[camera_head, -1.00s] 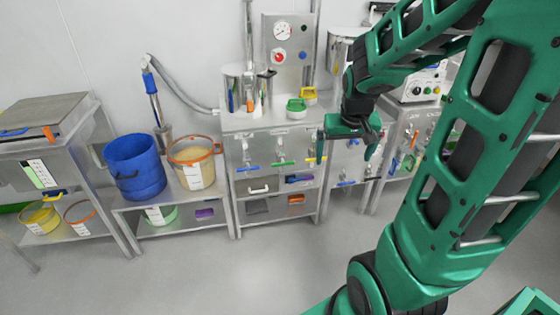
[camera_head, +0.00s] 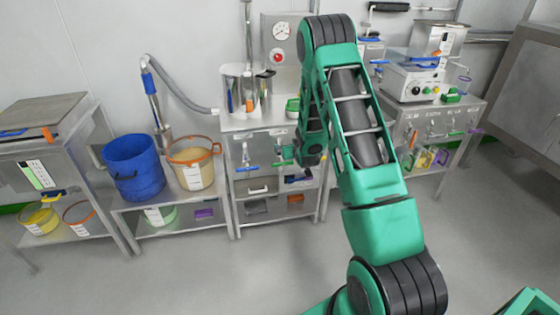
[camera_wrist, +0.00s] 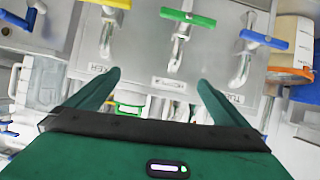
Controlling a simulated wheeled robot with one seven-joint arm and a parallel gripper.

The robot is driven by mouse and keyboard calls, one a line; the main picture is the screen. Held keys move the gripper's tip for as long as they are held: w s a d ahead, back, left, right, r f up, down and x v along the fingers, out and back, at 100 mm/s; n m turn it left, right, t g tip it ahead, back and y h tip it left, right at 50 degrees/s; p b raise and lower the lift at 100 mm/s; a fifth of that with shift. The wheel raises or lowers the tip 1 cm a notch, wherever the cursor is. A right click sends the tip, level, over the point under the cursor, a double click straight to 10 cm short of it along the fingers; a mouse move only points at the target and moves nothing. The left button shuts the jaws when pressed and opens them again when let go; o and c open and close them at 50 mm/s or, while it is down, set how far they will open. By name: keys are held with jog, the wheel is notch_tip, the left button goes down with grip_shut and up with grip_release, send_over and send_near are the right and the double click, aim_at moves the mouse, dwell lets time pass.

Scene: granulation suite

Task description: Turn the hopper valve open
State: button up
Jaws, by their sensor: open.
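Three taps on a steel cabinet front show in the wrist view, apparently upside down: a yellow-handled tap (camera_wrist: 107,30), a green-handled tap (camera_wrist: 181,38) and a blue-handled tap (camera_wrist: 246,52). Their handles lie crosswise. Labels sit beside the taps, too small to read surely, so I cannot tell which is the hopper valve. My gripper (camera_wrist: 158,80) is open and empty, its fingers facing the panel around the middle label, apart from the green handle. In the head view, the blue tap (camera_head: 247,168) shows; the green one is partly visible, and my arm hides the yellow one and the fingers.
A blue bucket (camera_head: 134,168) and an orange-rimmed tub (camera_head: 196,171) stand on a low bench to the left. A steel pot (camera_head: 238,88) stands on the cabinet. Another instrument bench (camera_head: 450,110) is to the right. The floor in front is clear.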

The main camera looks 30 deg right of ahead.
notch_tip(320, 180, down, 7)
jog(key=w+a+t, duration=0.1)
jog(key=w+t, duration=0.1)
jog(key=t, duration=0.3)
send_near(281, 158)
jog(key=shift+h, duration=0.4)
jog(key=x, duration=1)
jog(key=shift+w+a+f, duration=0.15)
jog(key=shift+w+f, duration=0.15)
jog(key=shift+c, duration=0.3)
jog(key=c, duration=0.9)
